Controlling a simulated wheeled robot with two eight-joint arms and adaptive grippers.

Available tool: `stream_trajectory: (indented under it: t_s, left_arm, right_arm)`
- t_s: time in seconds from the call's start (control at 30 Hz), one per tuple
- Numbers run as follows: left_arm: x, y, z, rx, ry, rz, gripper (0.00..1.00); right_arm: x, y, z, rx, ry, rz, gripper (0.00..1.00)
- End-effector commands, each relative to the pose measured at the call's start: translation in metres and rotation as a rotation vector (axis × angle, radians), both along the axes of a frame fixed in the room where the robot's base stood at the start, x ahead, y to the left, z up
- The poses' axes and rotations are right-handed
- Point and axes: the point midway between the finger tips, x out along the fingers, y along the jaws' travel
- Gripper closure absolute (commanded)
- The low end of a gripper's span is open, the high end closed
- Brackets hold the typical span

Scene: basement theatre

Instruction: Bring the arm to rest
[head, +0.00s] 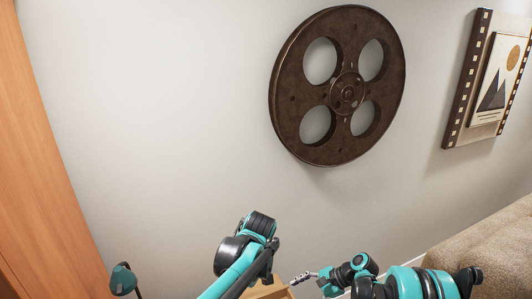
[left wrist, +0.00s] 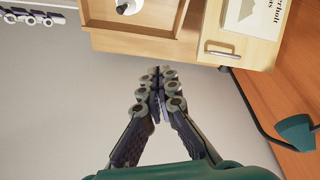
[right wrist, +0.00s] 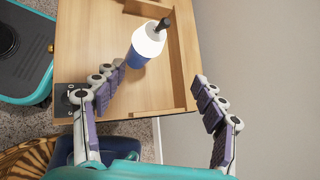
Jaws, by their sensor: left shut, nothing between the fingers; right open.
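My left gripper (left wrist: 158,88) is shut and empty in the left wrist view, its fingertips together in front of the grey wall and apart from the wooden furniture. My right gripper (right wrist: 160,76) is open in the right wrist view, fingers spread wide with nothing between the tips. It is over or near a wooden tray-like top. In the head view my left arm (head: 240,262) rises at the bottom middle, its gripper hidden. My right arm (head: 420,284) lies along the bottom right, with part of its gripper (head: 303,277) showing.
A white-and-blue bottle-like object (right wrist: 147,45) with a dark tip stands in a wooden tray (right wrist: 188,50). A wooden drawer front (left wrist: 238,48) with a metal handle shows too. A film reel (head: 340,85) hangs on the wall; a brown sofa (head: 485,250) is at right. A woven basket (right wrist: 25,158) is nearby.

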Motion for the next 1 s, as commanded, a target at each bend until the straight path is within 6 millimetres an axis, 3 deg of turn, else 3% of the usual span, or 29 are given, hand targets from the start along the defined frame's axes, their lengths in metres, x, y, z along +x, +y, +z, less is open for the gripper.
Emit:
stream_trajectory:
  t_s: [0.03,0.2,0.5,0.73,1.0]
  left_arm:
    - [-0.011,0.01,0.008,-0.004,-0.006,-0.033,1.0]
    - [-0.044,0.038,0.028,-0.014,-0.035,-0.171,1.0]
    - [-0.108,0.076,0.044,0.003,-0.111,-0.402,1.0]
    - [-0.157,0.098,0.039,0.049,-0.183,-0.565,1.0]
    - [-0.2,0.114,0.023,0.128,-0.257,-0.718,1.0]
  right_arm:
    - [-0.006,0.002,0.02,-0.045,-0.047,0.023,0.29]
    - [-0.031,-0.001,0.074,-0.22,-0.223,0.121,0.29]
    - [-0.105,-0.015,0.143,-0.546,-0.514,0.361,0.29]
    - [-0.171,-0.033,0.168,-0.807,-0.717,0.598,0.29]
    - [-0.231,-0.056,0.171,-1.071,-0.897,0.88,0.29]
